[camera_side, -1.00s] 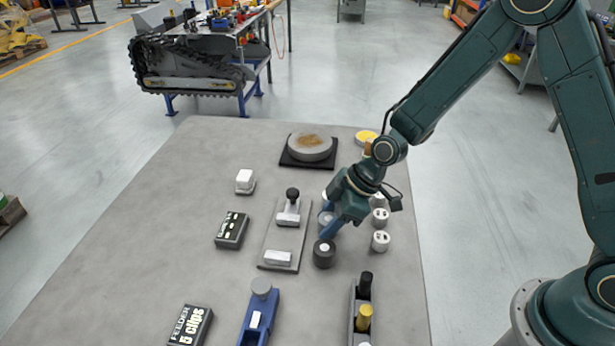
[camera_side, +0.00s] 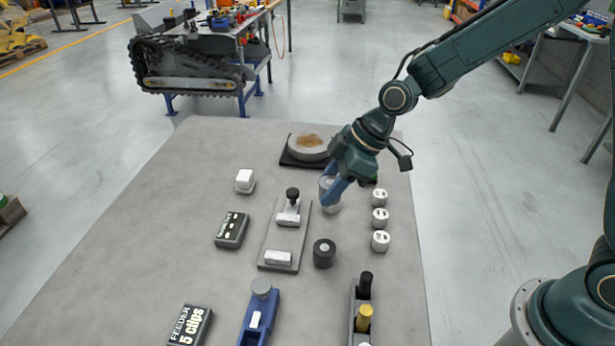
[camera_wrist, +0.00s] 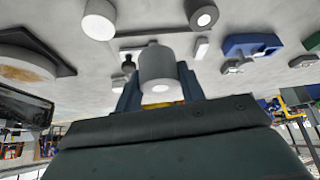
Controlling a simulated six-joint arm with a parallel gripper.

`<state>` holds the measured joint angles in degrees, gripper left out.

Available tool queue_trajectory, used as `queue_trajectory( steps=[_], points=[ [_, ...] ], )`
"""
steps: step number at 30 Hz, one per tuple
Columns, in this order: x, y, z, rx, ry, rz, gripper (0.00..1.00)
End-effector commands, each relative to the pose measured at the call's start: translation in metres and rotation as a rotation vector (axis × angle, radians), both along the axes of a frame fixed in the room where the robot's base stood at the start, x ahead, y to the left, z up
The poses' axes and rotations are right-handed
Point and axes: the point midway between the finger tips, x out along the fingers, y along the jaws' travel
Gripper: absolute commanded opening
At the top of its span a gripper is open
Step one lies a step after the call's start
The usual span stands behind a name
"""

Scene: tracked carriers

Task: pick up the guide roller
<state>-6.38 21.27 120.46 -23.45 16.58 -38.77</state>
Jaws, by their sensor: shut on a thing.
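The guide roller, a grey cylinder with a pale end (camera_wrist: 158,66), sits between my two blue fingers in the wrist view. In the side view it (camera_side: 326,182) shows beside the fingertips, partly covered by them. My gripper (camera_side: 331,192) is shut on it and appears to hold it above the table. A similar pale grey cylinder (camera_side: 332,208) stands on the table just below, partly hidden by the fingers. It also shows at the upper left of the wrist view (camera_wrist: 99,19).
A black roller (camera_side: 324,254) stands in front. Several small white cylinders (camera_side: 380,217) form a row on the right. A grey board with blocks (camera_side: 270,240) lies left of the roller. A dark pad with a round disc (camera_side: 309,146) is behind. The table's left side is mostly clear.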

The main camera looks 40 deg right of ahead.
Motion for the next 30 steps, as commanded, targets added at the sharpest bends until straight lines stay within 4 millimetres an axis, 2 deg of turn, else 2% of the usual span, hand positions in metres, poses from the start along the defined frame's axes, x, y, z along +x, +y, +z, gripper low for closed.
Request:
queue_trajectory(
  steps=[1, 6, 13, 20, 30],
  points=[
    [0.001, 0.000, 0.014, 0.001, -0.009, 0.000, 0.10],
    [0.001, 0.000, 0.050, 0.000, -0.008, 0.000, 0.10],
    [0.001, 0.000, 0.085, 0.000, -0.005, -0.001, 0.10],
    [0.000, 0.000, 0.101, 0.000, -0.002, 0.000, 0.10],
    [0.000, 0.000, 0.102, 0.000, -0.001, 0.000, 0.10]
  ],
)
